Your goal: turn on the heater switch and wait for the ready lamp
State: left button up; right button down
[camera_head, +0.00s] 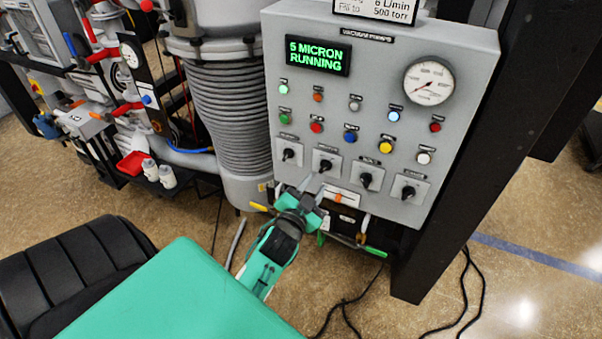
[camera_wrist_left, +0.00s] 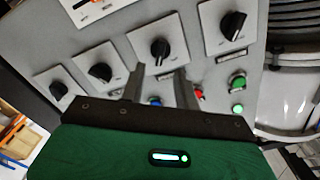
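The grey control panel (camera_head: 455,150) carries a row of several black rotary switches: a leftmost one (camera_head: 288,154), a second (camera_head: 325,163), a third (camera_head: 366,179) and a rightmost one (camera_head: 408,191). Their labels are too small to read, so I cannot tell which is the heater switch. My left gripper (camera_head: 313,188) is open and empty just below the second switch. In the left wrist view its two fingers (camera_wrist_left: 160,82) point toward that switch (camera_wrist_left: 160,48), apart from it. Among the lamps, an upper-left green one (camera_head: 283,87) and a pale blue one (camera_head: 394,115) look lit. My right gripper is out of view.
The display (camera_head: 318,55) reads "5 MICRON RUNNING". A round gauge (camera_head: 428,82) sits at the panel's upper right. A dark post (camera_head: 480,160) stands right of the panel, a ribbed bellows column (camera_head: 233,118) left. Handles and hoses (camera_head: 360,243) hang below.

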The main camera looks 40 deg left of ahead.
pick_arm(q)
jog(key=b+v, duration=0.2)
jog(key=v, duration=0.6)
dwell(0.4)
jog(key=d+f+g+h, duration=0.1)
jog(key=d+f+g, duration=0.1)
jog(key=f, duration=1)
jog(key=d+f+g+h, duration=0.1)
jog(key=d+f+g, duration=0.2)
jog(key=f, duration=0.9)
jog(key=s+d+f+g+h, duration=0.1)
jog(key=s+f+g, duration=0.15)
jog(key=f, duration=0.55)
jog(key=s+d+f+g+h, duration=0.15)
jog(key=s+f, duration=0.25)
jog(key=f, duration=0.5)
jog(key=s+d+f+g, duration=0.2)
jog(key=s+f+g, duration=0.1)
jog(key=s+f, duration=0.9)
jog(key=s+a+f+g, duration=0.1)
jog(key=s+f+g, duration=0.1)
jog(key=s+f, duration=0.3)
jog(key=s+a+f+n+g, duration=0.1)
jog(key=s+f, duration=0.4)
jog(key=s, duration=0.8)
jog(key=shift+s+a+g, duration=0.25)
jog(key=shift+a+g, duration=0.25)
jog(key=shift+g, duration=0.3)
